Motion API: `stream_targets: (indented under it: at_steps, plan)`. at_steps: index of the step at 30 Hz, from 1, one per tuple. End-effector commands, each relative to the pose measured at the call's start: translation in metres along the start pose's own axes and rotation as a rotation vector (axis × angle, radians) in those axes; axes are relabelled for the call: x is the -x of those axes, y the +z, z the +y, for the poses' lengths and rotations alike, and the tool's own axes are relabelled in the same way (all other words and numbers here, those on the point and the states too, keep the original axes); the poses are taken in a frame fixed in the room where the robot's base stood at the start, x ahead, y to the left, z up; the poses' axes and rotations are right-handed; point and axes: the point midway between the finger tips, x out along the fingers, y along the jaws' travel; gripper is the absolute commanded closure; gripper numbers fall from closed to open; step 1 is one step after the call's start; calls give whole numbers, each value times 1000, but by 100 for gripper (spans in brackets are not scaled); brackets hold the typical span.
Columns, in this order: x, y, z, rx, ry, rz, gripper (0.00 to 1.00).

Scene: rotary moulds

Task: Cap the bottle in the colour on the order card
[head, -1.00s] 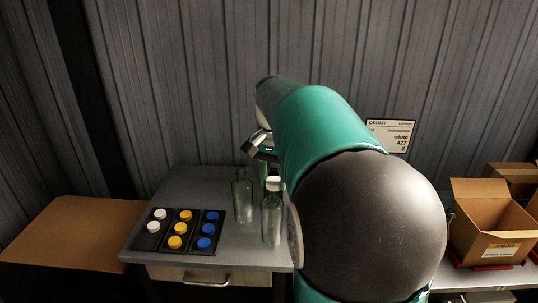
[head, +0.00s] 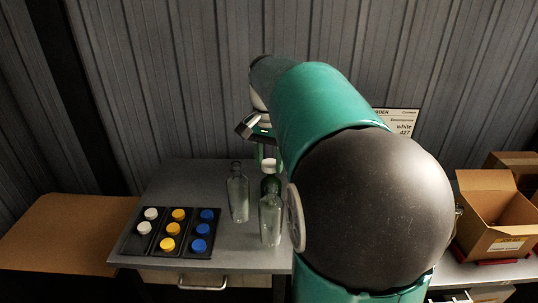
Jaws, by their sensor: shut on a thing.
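The order card (head: 402,122) on the back wall reads "white" and "427"; my arm covers its left and lower parts. My gripper (head: 267,154) points down over the bench, its fingers small and partly hidden by my arm. It is shut on a white cap (head: 269,164). The cap is just above or at the mouth of the rear glass bottle (head: 270,186); I cannot tell if they touch. Two uncapped clear bottles stand upright nearby, a left one (head: 238,196) and a front one (head: 270,220).
A black tray (head: 138,245) holds two white caps (head: 147,221), yellow caps (head: 172,229) and blue caps (head: 203,230) in three columns; the front white place is empty. A brown board (head: 65,235) lies left. An open cardboard box (head: 490,218) stands right.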

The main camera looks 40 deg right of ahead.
Motion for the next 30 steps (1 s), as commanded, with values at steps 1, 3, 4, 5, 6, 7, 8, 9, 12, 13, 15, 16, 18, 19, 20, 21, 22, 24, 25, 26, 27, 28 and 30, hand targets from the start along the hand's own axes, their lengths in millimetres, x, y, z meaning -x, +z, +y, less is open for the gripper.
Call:
stream_targets:
  at_steps: [1, 3, 4, 5, 6, 7, 8, 9, 12, 13, 15, 16, 18, 19, 20, 21, 22, 24, 25, 26, 27, 28, 30]
  plan:
    - [-3, 1, 2, -2, 0, 0, 84]
    - [-8, 1, 2, -2, -1, 1, 84]
    - [-11, 1, 2, -2, 0, 1, 84]
    - [-14, 2, 2, -2, 0, 0, 84]
    - [-18, 2, 2, -2, 0, -1, 84]
    - [-20, 2, 1, -1, 0, 0, 84]
    - [-23, 2, 1, -1, 0, 0, 84]
    - [-26, 2, 1, -1, 0, 0, 84]
    - [-34, 1, 1, -2, -1, 0, 84]
    - [-35, 1, 1, -2, -1, 0, 84]
    - [-39, 0, 0, -2, 0, 0, 84]
    - [-40, 0, 0, -2, 0, 0, 84]
    - [-41, 0, 0, -2, -1, 1, 84]
    - [-42, -1, 0, -2, -1, 1, 84]
    - [-42, -1, -1, -2, -1, 1, 84]
    - [-42, -1, -1, -2, -1, 1, 84]
    - [-42, -1, -1, -2, -1, 1, 84]
    - [-42, -2, -1, -2, -1, 1, 84]
    - [-42, -2, -1, -2, -1, 1, 84]
    - [-42, -2, -1, -2, -1, 1, 84]
    - [-42, -2, -1, -2, -1, 1, 84]
    - [-42, -2, -1, -2, -1, 1, 84]
    - [-42, -2, -1, -2, -1, 1, 84]
